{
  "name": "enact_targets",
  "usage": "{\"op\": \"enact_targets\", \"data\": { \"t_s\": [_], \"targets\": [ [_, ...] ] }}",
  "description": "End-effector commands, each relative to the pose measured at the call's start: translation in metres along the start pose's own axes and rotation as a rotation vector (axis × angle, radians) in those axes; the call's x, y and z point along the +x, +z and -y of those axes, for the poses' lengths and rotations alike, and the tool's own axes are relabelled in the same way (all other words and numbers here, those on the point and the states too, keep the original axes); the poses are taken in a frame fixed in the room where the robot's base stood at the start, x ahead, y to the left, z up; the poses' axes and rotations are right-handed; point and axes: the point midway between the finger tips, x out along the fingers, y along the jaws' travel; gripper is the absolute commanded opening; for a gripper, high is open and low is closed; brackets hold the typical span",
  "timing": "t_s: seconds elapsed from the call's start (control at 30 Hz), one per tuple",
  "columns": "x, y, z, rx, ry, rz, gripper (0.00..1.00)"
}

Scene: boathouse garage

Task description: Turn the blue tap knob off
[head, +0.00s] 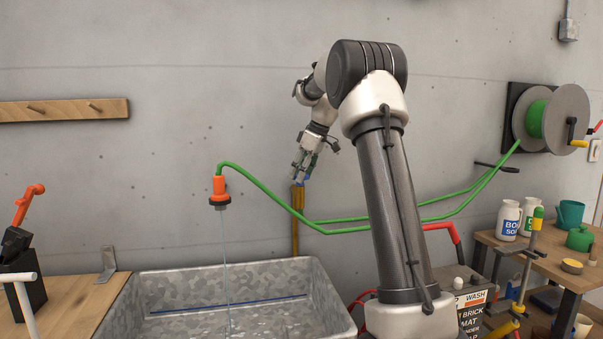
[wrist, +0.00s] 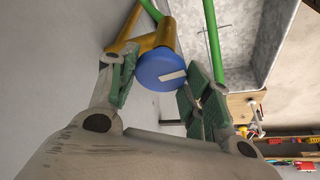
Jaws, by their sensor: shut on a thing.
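The blue tap knob (wrist: 160,69) is a round disc with a white bar on its face. It sits on a brass tap (wrist: 146,41) on the wall. In the wrist view my gripper (wrist: 156,78) has one finger on each side of the knob and is shut on it. In the head view my gripper (head: 304,170) is at the top of the brass pipe (head: 295,218), and the knob is mostly hidden by the fingers. Water (head: 225,260) runs in a thin stream from the orange nozzle (head: 219,190) of the green hose.
The green hose (head: 355,220) runs from the nozzle past my arm to the wall reel (head: 545,120). A galvanized trough (head: 270,272) stands below the nozzle. A wooden bench (head: 75,295) is at left, and a shelf with bottles (head: 508,220) is at right.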

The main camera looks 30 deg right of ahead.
Motion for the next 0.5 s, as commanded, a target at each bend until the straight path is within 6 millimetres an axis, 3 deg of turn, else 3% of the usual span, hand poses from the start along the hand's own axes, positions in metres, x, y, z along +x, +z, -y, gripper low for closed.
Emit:
{"op": "enact_targets", "data": {
  "t_s": [0.2, 0.5],
  "targets": [
    [-0.0002, -0.0003, 0.0015, 0.145, 0.061, -0.001, 0.25],
    [-0.0005, -0.0003, 0.0008, 0.157, 0.066, -0.002, 0.25]
  ]
}}
